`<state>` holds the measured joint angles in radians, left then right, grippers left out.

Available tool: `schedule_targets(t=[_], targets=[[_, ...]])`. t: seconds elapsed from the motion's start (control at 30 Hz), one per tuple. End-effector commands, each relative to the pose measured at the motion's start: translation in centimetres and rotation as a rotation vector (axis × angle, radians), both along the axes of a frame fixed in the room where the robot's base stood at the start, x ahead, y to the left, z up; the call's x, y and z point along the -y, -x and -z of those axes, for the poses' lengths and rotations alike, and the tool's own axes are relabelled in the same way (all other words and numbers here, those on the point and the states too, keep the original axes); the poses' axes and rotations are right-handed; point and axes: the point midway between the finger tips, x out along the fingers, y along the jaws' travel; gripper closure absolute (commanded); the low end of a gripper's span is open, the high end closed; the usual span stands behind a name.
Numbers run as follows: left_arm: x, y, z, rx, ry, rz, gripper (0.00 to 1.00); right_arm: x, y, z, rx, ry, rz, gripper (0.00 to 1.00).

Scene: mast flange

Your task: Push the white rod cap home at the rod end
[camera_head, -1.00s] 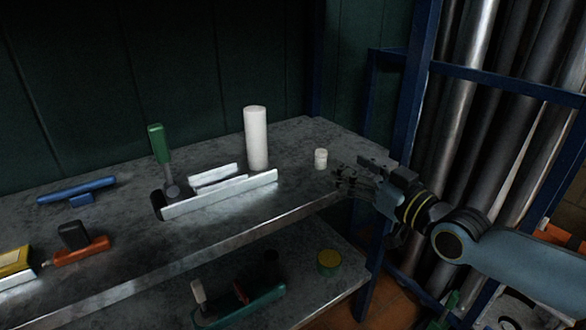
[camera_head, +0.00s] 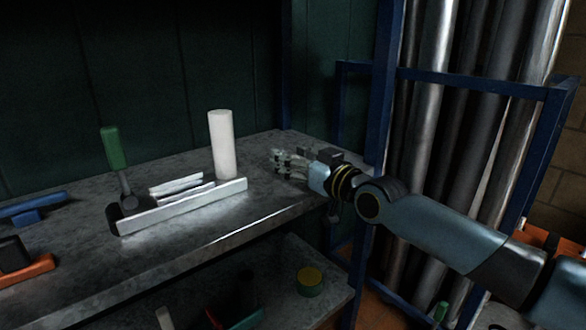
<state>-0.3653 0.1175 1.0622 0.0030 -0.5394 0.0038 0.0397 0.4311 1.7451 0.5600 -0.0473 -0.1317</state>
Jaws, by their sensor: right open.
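A small white cap (camera_head: 279,155) stands on the upper shelf near its right end. It is mostly hidden by the fingers of my right gripper (camera_head: 284,163). The right gripper reaches in from the right, low over the shelf, with its fingers open at the cap. I cannot tell whether they touch it. A tall white cylinder (camera_head: 222,145) stands upright to the left of the gripper, apart from it. No rod end can be made out clearly at the cap. My left gripper is not in view.
A blue rack post (camera_head: 384,100) and metal pipes (camera_head: 425,140) stand right. A green-yellow tin (camera_head: 309,281) sits on the lower shelf.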

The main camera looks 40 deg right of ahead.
Motion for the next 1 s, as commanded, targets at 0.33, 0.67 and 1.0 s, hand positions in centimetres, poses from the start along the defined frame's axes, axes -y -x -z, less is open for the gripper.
schedule_targets(t=[0.33,0.67,1.0], targets=[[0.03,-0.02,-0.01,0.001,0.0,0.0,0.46,0.0,0.03,-0.01,0.0,0.0,0.0,0.73],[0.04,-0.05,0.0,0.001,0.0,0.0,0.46,0.01,0.05,0.02,-0.001,0.0,0.0,1.0],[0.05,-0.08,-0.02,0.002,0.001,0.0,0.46,0.01,0.05,0.01,-0.001,0.0,0.0,1.0]])
